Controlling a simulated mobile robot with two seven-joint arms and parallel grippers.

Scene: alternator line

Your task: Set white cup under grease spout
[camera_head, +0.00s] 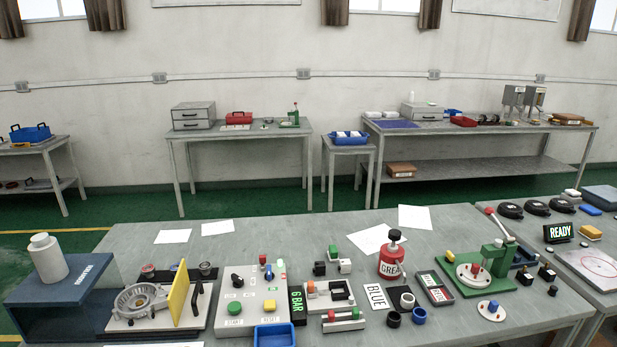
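A red grease container (391,263) with a black top stands upright on the near table, right of centre; its label reads "GREA" as far as I can see. I cannot make out a spout on it. A white stepped cylinder (47,259) stands on a dark blue block at the left. Neither of my grippers is in view.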

